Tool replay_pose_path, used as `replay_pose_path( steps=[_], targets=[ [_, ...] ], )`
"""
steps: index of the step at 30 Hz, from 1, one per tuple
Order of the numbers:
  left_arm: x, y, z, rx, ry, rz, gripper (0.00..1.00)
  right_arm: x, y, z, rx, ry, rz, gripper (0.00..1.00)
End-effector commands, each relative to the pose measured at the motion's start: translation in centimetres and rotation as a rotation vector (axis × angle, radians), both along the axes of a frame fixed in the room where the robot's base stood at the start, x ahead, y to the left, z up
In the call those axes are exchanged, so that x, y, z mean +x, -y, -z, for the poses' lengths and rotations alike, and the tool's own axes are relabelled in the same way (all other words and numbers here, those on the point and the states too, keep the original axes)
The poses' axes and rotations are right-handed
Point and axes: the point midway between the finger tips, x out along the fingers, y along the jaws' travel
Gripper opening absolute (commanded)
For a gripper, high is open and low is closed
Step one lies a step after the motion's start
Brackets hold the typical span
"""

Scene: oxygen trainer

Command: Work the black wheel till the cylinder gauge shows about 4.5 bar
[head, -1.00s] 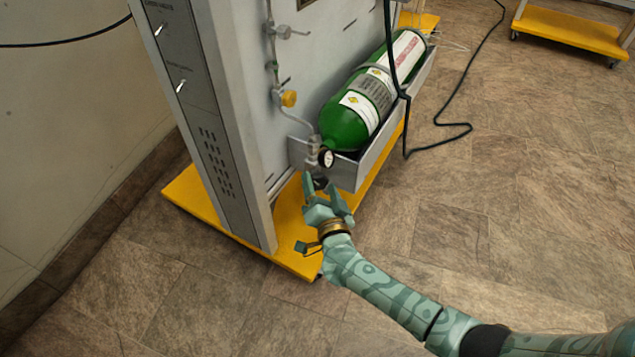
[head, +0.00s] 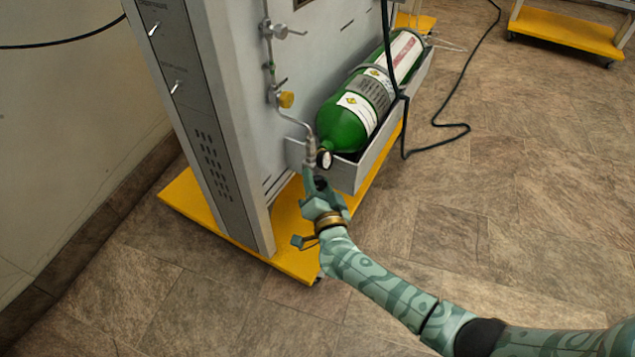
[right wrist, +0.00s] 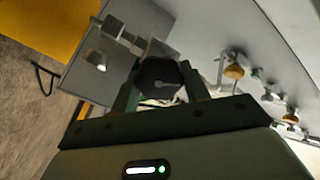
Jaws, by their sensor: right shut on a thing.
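The green cylinder (head: 345,128) lies in a grey tray on the side of the grey cabinet. Its small round gauge (head: 325,159) is at the valve end; the reading is too small to tell. The black wheel (right wrist: 160,82) sits between the fingers of my right gripper (right wrist: 158,90) in the right wrist view. In the head view my right gripper (head: 315,184) is at the valve just below the gauge, shut on the wheel, which it mostly hides. My left gripper is not in view.
The grey tray (head: 345,176) and the yellow base (head: 290,235) are close to my right gripper. A yellow knob (head: 286,100) is on the pipe above. A black hose (head: 403,130) hangs past the cylinder.

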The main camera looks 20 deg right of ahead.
Motion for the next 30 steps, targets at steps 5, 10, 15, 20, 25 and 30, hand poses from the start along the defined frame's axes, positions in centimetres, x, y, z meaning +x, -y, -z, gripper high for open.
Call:
replay_pose_path(
  steps=[5, 10, 15, 20, 25, 30],
  targets=[
    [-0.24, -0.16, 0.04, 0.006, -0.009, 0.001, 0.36, -0.08, -0.02, 0.08, 0.088, 0.013, 0.001, 0.23],
    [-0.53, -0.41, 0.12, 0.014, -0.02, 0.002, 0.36, -0.11, 0.05, 0.21, 0.207, 0.033, 0.001, 0.23],
    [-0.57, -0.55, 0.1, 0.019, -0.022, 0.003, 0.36, -0.13, 0.07, 0.34, 0.33, 0.054, 0.001, 0.23],
    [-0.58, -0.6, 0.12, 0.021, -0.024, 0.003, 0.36, -0.14, 0.06, 0.41, 0.422, 0.07, 0.0, 0.23],
    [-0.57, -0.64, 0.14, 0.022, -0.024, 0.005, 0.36, -0.15, 0.11, 0.47, 0.494, 0.082, 0.001, 0.23],
    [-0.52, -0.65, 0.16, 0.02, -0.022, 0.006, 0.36, -0.15, 0.13, 0.5, 0.53, 0.089, 0.002, 0.23]
  ],
)
